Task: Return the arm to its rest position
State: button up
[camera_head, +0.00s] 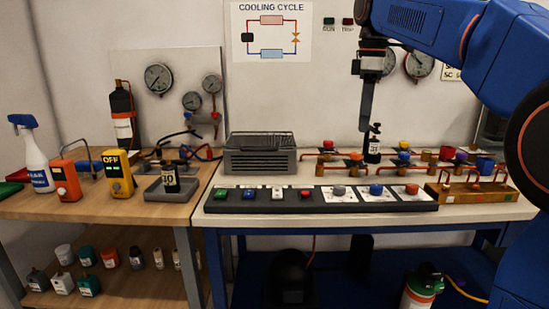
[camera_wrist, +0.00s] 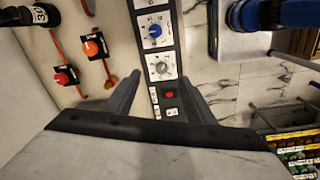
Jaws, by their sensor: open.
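My gripper (camera_head: 366,122) hangs from the blue arm at the right, with its fingers pointing down over the white bench. The wrist view shows its two fingers (camera_wrist: 158,80) spread apart with nothing between them. A small black bottle labelled 31 (camera_head: 373,149) stands upright on the bench. In the head view it appears just below my fingertips; in the wrist view the black bottle (camera_wrist: 42,13) is at the upper left, well clear of the fingers.
A control strip (camera_head: 320,206) runs along the bench front. Valves and copper pipes (camera_head: 404,158) are behind it, with a grey ribbed box (camera_head: 260,160) to the left. Gauges (camera_head: 418,64) are on the wall. A wooden bench (camera_head: 100,205) holds a spray bottle (camera_head: 34,155) and meters.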

jog(key=s+d+f+m+t, duration=0.2)
jog(key=s+f+m, duration=0.5)
jog(key=s+f, duration=0.8)
jog(key=s+d+f+m+t, duration=0.2)
jog(key=s+d+f+m, duration=0.2)
jog(key=s+f, duration=1.2)
notch_tip(320, 180, down, 3)
jog(key=m, duration=0.3)
jog(key=shift+s+r, duration=0.15)
jog(key=shift+s, duration=0.05)
